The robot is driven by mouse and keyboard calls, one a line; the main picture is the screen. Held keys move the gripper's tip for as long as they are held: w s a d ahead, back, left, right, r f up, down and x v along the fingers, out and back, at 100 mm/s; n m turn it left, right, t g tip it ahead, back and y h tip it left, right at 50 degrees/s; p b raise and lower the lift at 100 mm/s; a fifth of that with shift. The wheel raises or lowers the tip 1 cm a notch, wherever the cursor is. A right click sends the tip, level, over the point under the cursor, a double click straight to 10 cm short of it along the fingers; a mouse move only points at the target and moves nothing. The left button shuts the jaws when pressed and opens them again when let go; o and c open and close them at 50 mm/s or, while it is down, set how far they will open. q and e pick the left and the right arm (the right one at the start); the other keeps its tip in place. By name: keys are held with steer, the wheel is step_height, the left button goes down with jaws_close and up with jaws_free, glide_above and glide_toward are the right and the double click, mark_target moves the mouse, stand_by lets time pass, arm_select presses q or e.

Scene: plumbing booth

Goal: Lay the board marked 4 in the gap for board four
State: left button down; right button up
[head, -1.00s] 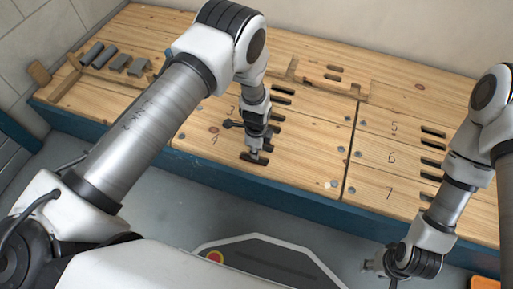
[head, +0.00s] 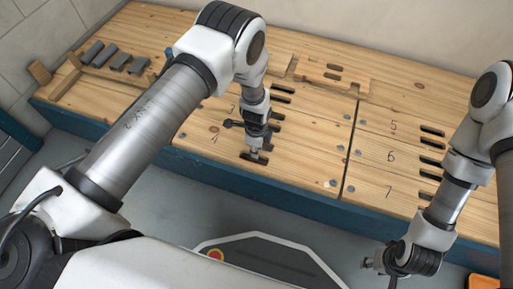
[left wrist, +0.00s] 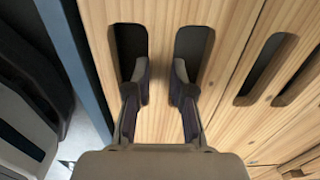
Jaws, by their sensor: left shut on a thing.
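The board marked 4 (head: 200,137) lies in the front row of the wooden bench, beside the board marked 3 (head: 231,106). It looks about level with its neighbour; I cannot tell whether it is fully down. My left gripper (head: 256,157) points down at its dark slots. In the left wrist view, the fingers (left wrist: 160,82) reach into two slots and are shut on the strip of board between them. A narrow seam runs beside the board there. My right gripper (head: 371,264) hangs off the bench's front edge at the lower right, and its jaws are unclear.
Boards marked 5 (head: 394,126), 6 (head: 391,157) and 7 (head: 388,192) lie to the right, past a dark seam. A slotted board (head: 336,78) lies at the back. Grey blocks (head: 117,60) sit at the far left. The blue bench front (head: 265,187) borders the floor.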

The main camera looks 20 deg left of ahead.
arm_select(q)
steer(key=shift+f, duration=0.1)
steer(key=c, duration=0.9)
jaws_free()
step_height(320, 180, up, 12)
